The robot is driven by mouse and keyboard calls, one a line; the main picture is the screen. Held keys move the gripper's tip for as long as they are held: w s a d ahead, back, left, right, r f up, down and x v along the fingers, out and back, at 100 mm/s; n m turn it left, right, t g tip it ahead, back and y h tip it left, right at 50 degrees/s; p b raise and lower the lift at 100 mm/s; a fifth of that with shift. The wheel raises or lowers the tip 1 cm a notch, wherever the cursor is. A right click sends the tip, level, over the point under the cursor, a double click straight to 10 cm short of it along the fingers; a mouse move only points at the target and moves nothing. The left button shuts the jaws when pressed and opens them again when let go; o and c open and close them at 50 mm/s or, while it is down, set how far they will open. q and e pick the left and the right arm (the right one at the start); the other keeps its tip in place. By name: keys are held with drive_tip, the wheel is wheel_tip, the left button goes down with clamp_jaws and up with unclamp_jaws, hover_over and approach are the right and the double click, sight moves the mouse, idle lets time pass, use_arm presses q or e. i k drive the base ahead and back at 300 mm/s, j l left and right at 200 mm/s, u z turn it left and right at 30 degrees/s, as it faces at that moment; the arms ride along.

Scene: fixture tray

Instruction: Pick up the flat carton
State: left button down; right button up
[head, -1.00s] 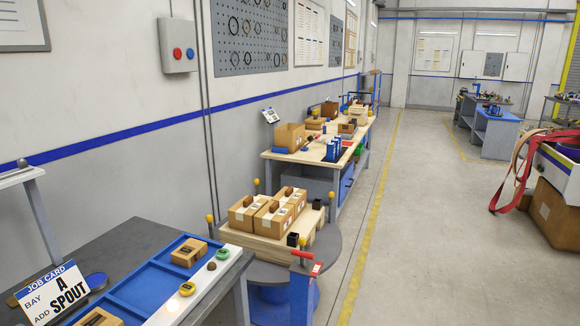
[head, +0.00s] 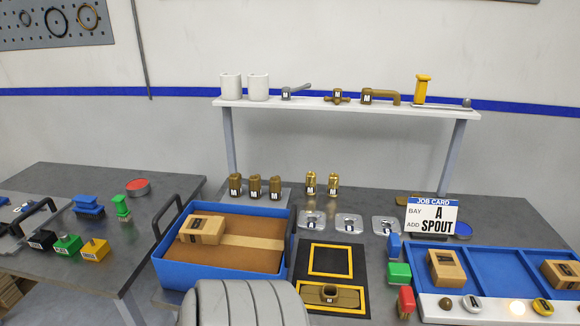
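A blue tote (head: 168,272) stands on the dark bench in the head view. A wide, flat brown carton (head: 222,259) with a pale tape strip lies inside and fills most of it. A small brown box (head: 202,230) with a dark label sits on top of it at the left, covering part of it. A grey ribbed shape at the bottom edge hides part of the tote's near side. Neither of my grippers is in view.
A black mat (head: 288,271) with yellow frames lies right of the tote. Further right is a blue compartment tray (head: 496,271) holding small boxes, with a job card (head: 431,216) behind it. A raised shelf (head: 345,106) with fittings stands behind. Coloured blocks lie on the left bench.

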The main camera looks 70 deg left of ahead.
sight(204, 230)
drive_tip(key=u, duration=3)
drive_tip(key=j+u, duration=0.1)
drive_tip(key=j, duration=0.4)
drive_tip(key=i+j, duration=0.15)
drive_tip(key=j, duration=0.3)
drive_tip(key=j+u, duration=0.15)
drive_tip(key=j, duration=0.35)
drive_tip(key=i, duration=0.05)
